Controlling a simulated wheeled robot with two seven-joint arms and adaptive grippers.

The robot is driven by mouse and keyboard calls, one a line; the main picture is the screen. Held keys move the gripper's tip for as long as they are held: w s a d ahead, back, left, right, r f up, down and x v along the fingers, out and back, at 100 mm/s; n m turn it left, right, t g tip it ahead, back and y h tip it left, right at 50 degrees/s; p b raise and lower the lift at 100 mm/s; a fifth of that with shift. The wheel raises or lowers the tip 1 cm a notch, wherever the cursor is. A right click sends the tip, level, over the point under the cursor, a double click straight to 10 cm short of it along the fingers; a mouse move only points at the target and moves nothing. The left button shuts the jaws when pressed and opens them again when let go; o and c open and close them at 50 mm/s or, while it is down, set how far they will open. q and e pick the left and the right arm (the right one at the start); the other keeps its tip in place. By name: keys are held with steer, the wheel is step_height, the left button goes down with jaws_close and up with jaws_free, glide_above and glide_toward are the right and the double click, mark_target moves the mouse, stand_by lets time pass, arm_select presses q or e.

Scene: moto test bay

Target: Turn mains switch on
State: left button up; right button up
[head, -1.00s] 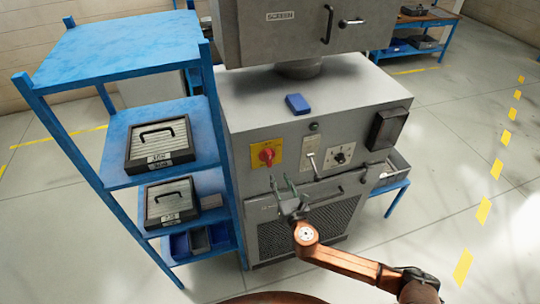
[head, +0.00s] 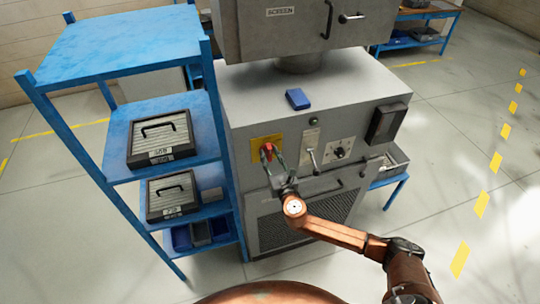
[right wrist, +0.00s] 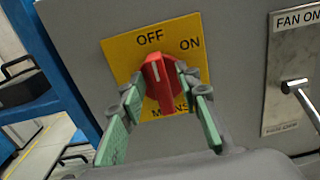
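The mains switch is a red rotary knob (right wrist: 162,85) on a yellow plate (right wrist: 122,52) marked OFF, ON and MAINS. Its white line lies up and left, nearer OFF than ON. In the head view, the knob (head: 267,148) is on the front of the grey machine, partly behind my right gripper (head: 272,156). In the right wrist view, the green-padded fingers of my right gripper (right wrist: 160,76) are open, one on each side of the knob. I cannot tell whether they touch it. My left gripper is not in view.
A FAN ON lever (right wrist: 293,85) stands right of the knob. A blue box (head: 297,99) lies on the machine top (head: 345,85). A blue shelf rack (head: 120,45) with handled cases stands close on the left. The floor at right is open.

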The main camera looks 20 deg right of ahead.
jaws_close()
stand_by(0.6)
steer(key=m, duration=0.1)
steer(key=m+b, duration=0.1)
steer(key=m, duration=0.1)
steer(key=shift+d+f, duration=0.15)
steer(key=shift+d, duration=0.05)
steer(key=m+b, duration=0.1)
steer(key=m, duration=0.4)
steer(key=m+b, duration=0.1)
steer(key=m, duration=0.4)
steer(key=f+m+b, duration=0.1)
steer(key=m, duration=0.3)
steer(key=shift+d+m, duration=0.4)
